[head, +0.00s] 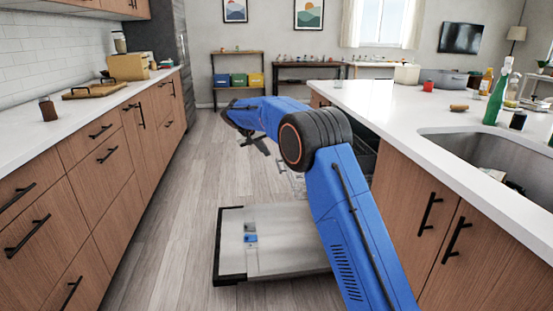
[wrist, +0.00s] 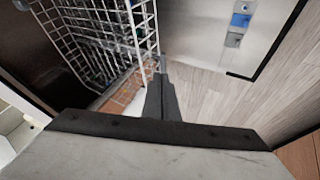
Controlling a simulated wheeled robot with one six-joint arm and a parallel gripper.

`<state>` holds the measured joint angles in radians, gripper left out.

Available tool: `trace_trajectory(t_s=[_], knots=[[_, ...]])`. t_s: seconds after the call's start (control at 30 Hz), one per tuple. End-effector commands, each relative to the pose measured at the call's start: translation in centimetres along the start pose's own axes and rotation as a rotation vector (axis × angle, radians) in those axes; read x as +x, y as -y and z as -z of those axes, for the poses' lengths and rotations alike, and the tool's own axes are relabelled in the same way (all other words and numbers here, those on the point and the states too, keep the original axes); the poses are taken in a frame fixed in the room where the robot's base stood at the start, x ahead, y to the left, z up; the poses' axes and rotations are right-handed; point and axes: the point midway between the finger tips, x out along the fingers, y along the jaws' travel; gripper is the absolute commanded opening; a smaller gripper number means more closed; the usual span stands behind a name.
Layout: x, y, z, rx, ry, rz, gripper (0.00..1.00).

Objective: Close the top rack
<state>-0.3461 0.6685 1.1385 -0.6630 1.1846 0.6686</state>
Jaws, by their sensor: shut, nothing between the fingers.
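The dishwasher door (head: 290,240) hangs open and flat, low over the floor. Its inner face with a blue dispenser also shows in the wrist view (wrist: 215,50). The top rack, a white wire basket (wrist: 88,48), is pulled out and fills the upper left of the wrist view. In the head view, only a bit of white wire shows behind my arm. My gripper (wrist: 161,66) is shut and empty, its fingertips close beside the rack's right edge; I cannot tell whether they touch. In the head view, my gripper (head: 258,146) is above the door, partly hidden by my wrist.
The island counter (head: 375,105) with its sink (head: 490,155) stands on the right, over wooden cabinets. Drawers (head: 105,170) and a counter line the left. Wooden floor (head: 180,190) is clear between them, left of the door.

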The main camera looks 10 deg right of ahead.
Motion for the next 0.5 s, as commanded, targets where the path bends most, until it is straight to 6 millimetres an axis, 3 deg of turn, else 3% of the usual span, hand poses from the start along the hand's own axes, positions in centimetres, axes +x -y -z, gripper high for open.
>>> trace_trajectory(t_s=[0.5], knots=[[8.3, 0.0, -0.1, -0.001, 0.003, -0.001, 0.00]])
